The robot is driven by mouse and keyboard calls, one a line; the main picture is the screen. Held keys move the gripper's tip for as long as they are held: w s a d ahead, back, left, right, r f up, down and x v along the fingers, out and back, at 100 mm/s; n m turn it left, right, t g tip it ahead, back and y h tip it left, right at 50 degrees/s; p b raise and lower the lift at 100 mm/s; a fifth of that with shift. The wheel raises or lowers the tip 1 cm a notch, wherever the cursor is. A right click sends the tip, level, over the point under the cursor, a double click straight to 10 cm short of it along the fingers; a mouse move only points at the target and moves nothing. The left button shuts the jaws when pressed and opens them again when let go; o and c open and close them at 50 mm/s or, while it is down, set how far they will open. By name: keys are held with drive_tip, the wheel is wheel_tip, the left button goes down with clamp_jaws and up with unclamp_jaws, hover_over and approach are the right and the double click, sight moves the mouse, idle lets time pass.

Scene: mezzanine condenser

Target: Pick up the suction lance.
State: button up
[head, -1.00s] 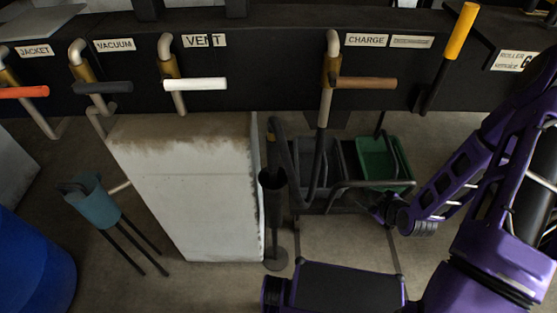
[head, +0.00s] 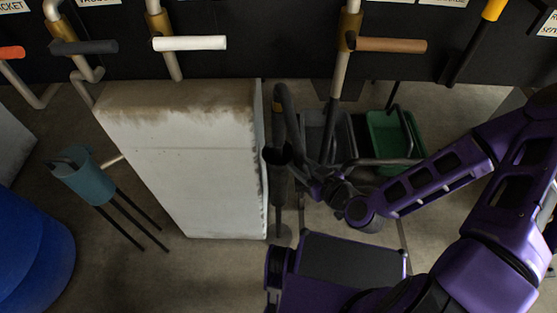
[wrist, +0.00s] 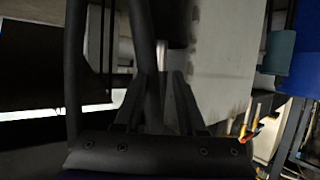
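A dark upright lance-like tool (head: 278,98) stands in a slim black holder (head: 278,190) beside the white block; I take it to be the suction lance. A dark hose curves down from its top. My gripper (head: 312,186) is just right of the holder, low and partly lost against dark shapes. In the wrist view my gripper (wrist: 162,80) shows two dark fingers apart. A pale metal rod (wrist: 162,56) appears between or beyond them, below a black cylinder. A dark tube passes close to the left finger. I cannot tell whether anything touches.
The white block (head: 185,165) stands left of the holder. A cart with a green bin (head: 392,140) is at the right. A teal bucket on legs (head: 85,178) and a blue drum (head: 30,245) stand left. A white valve handle (head: 190,43) and a brown one (head: 390,45) project above.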

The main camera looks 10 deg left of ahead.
sight(281, 151)
drive_tip(key=x, duration=0.6)
drive_tip(key=shift+b, duration=0.4)
drive_tip(key=shift+b+x, duration=0.35)
drive_tip(key=shift+x, duration=2.35)
drive_tip(key=shift+s+f, duration=0.1)
drive_tip(key=shift+f, duration=0.05)
drive_tip(key=shift+c, duration=0.2)
clamp_jaws()
